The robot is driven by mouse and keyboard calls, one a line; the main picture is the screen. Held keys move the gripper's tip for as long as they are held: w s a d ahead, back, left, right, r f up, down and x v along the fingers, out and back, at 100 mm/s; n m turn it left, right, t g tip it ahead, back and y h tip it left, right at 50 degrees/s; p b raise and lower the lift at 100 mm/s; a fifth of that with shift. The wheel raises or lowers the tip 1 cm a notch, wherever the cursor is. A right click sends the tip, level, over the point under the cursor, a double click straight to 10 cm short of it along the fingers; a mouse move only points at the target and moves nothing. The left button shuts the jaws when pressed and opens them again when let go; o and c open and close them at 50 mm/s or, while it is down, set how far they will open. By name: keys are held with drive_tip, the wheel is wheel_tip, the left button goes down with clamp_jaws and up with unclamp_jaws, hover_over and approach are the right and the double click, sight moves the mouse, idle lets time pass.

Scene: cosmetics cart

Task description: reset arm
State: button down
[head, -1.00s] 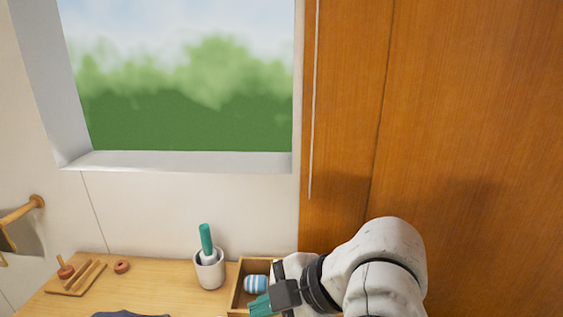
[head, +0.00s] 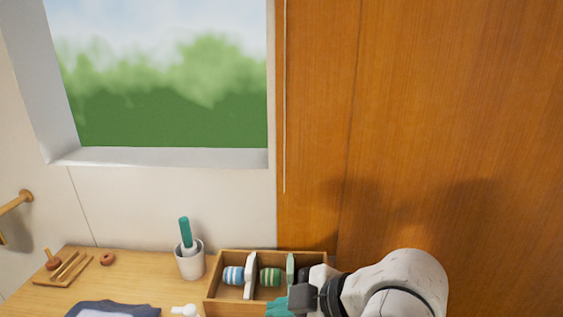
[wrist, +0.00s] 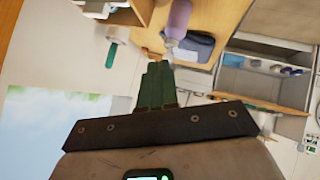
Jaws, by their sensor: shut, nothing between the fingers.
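My gripper (head: 278,307) shows at the bottom of the head view with teal fingers, at the front of a wooden divided box. In the wrist view my gripper (wrist: 157,70) has its green fingers pressed together, with nothing between them. My white arm reaches in from the lower right of the head view. The wooden box (head: 226,308) holds a blue-striped roll (head: 233,275) and a green-striped roll (head: 270,276) in separate compartments. Its right end is hidden behind my arm.
A white cup (head: 190,265) with a teal-handled item stands left of the box. A wooden rack (head: 65,268) and a small brown ring (head: 107,259) are at the left. A dark folded cloth (head: 110,308) lies in front. A wooden panel (head: 430,130) rises behind my arm.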

drive_tip(key=s+d+f+m+t+h, duration=0.1)
drive_tip(key=s+d+f+m+h, duration=0.2)
drive_tip(key=s+d+f+m, duration=0.35)
drive_tip(key=s+d+f+m+t+h, duration=0.1)
drive_tip(key=s+d+f+m+h, duration=0.2)
drive_tip(key=d+f+m, duration=0.7)
drive_tip(key=s+d+f+m+g+h, duration=0.1)
drive_tip(key=s+d+f+g, duration=0.1)
drive_tip(key=s+d+f, duration=0.3)
drive_tip(key=s+d+f+m+g+h, duration=0.1)
drive_tip(key=s+d+f, duration=0.4)
drive_tip(key=s, duration=0.7)
drive_tip(key=f+g+h, duration=0.1)
drive_tip(key=g, duration=0.1)
drive_tip(key=shift+s+d+g, duration=0.15)
drive_tip(key=shift+d+g, duration=0.15)
drive_tip(key=shift+d, duration=0.1)
